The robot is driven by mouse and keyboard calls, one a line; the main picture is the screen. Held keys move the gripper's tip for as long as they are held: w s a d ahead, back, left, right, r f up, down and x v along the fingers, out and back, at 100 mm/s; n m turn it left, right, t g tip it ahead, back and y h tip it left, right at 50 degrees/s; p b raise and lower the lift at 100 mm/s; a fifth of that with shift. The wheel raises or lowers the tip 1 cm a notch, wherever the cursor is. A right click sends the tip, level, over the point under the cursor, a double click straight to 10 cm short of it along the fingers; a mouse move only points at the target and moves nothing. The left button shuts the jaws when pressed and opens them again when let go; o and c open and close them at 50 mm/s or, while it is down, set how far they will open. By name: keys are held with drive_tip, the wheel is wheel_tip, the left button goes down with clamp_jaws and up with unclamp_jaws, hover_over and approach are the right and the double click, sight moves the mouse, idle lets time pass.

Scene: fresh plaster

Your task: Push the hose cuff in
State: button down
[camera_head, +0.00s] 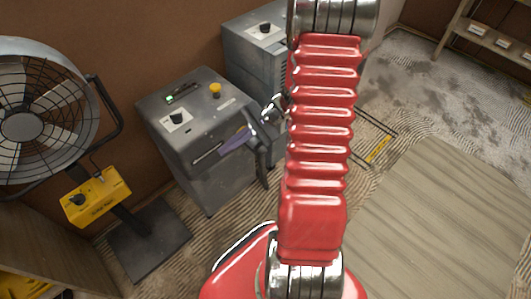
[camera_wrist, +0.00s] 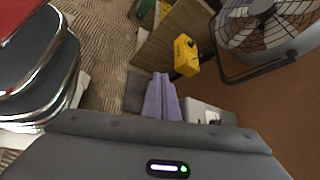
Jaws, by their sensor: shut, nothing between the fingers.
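I cannot make out a hose cuff in either view. A grey box-shaped machine (camera_head: 185,190) stands left of centre in the head view, with a black knob, a small green display and a yellow button on top. My gripper (camera_head: 224,146) has lavender fingers that are together, with nothing between them. They are over the machine's front edge, close to a pale bar there; I cannot tell whether they touch. In the wrist view the shut fingers (camera_wrist: 160,78) point away over the floor, and part of the machine's top (camera_wrist: 208,112) shows beside them. My red arm hides the centre.
A large fan (camera_head: 22,125) stands at the left, with a yellow control box (camera_head: 96,197) on a post with a dark base plate (camera_head: 145,242). A second grey cabinet (camera_head: 250,55) stands behind the machine. Boards (camera_head: 440,225) cover the floor at right; a shelf (camera_head: 485,38) is beyond.

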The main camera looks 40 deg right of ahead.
sight(261, 148)
drive_tip(key=d+f+m+t+h, duration=0.1)
drive_tip(key=d+f+m+t, duration=0.85)
drive_tip(key=d+f, duration=0.35)
drive_tip(key=s+d+f+m+t+h, duration=0.2)
drive_tip(key=s+d+f+m+h, duration=0.1)
drive_tip(key=f, duration=0.4)
drive_tip(key=s+d+f+m+t+h, duration=0.2)
drive_tip(key=s+d+f+m+h, duration=0.2)
drive_tip(key=f+m+h, duration=0.3)
drive_tip(key=shift+s+d+f+m, duration=0.2)
drive_tip(key=shift+s+f+m, duration=0.25)
drive_tip(key=shift+s, duration=0.45)
drive_tip(key=shift+r+t, duration=0.1)
drive_tip(key=shift+t, duration=0.15)
drive_tip(key=shift+w+a, duration=0.15)
drive_tip(key=shift+w, duration=3.4)
drive_tip(key=shift+w+a, duration=0.1)
drive_tip(key=shift+w, duration=3.4)
